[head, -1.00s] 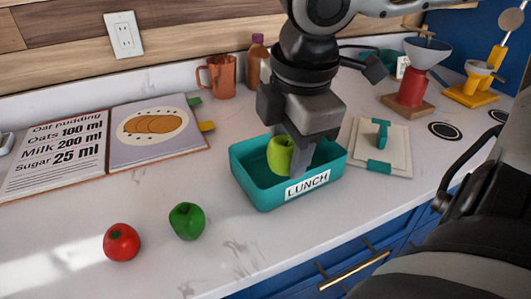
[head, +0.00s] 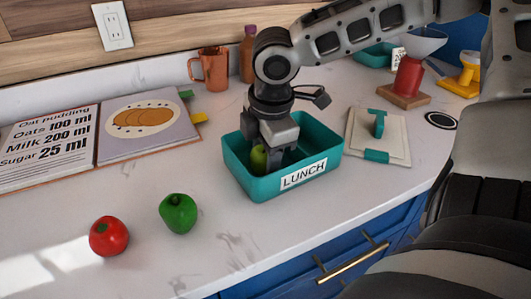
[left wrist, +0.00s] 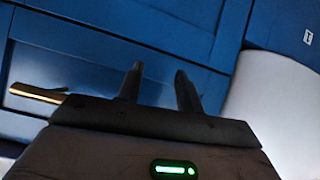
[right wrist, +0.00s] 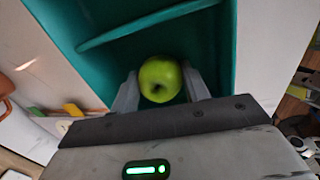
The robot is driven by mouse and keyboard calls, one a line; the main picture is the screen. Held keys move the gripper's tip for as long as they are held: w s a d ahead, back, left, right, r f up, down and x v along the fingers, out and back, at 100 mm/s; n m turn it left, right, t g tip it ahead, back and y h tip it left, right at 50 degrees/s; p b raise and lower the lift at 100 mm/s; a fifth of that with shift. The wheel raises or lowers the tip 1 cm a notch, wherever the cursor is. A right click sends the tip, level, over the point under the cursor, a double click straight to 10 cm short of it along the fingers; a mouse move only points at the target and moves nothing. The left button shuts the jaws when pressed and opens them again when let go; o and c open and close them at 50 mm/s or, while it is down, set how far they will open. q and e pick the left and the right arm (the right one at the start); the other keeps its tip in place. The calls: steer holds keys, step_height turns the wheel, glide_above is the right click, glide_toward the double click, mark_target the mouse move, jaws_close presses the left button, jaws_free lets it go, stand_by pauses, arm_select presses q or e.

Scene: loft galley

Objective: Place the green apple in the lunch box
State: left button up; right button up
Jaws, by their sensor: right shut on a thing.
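The yellow-green apple (head: 258,159) is between the fingers of my right gripper (head: 272,160). The right wrist view shows that apple (right wrist: 160,80) with the gripper (right wrist: 161,76) shut on it. Gripper and apple are down inside the open teal lunch box (head: 262,188), which also shows in the right wrist view (right wrist: 95,15). I cannot tell whether the apple touches the box floor. My left gripper (left wrist: 158,75) is open and empty in front of blue cabinet fronts.
An open recipe book (head: 150,130) lies at the left. A copper mug (head: 212,69) and a brown bottle (head: 248,60) stand behind. A pale board (head: 385,142) lies right of the box.

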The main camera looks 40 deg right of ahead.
steer(key=o, duration=1)
step_height(320, 180, up, 12)
steer(key=s+p, duration=0.2)
steer(key=shift+a+p, duration=0.3)
steer(key=shift+a, duration=0.05)
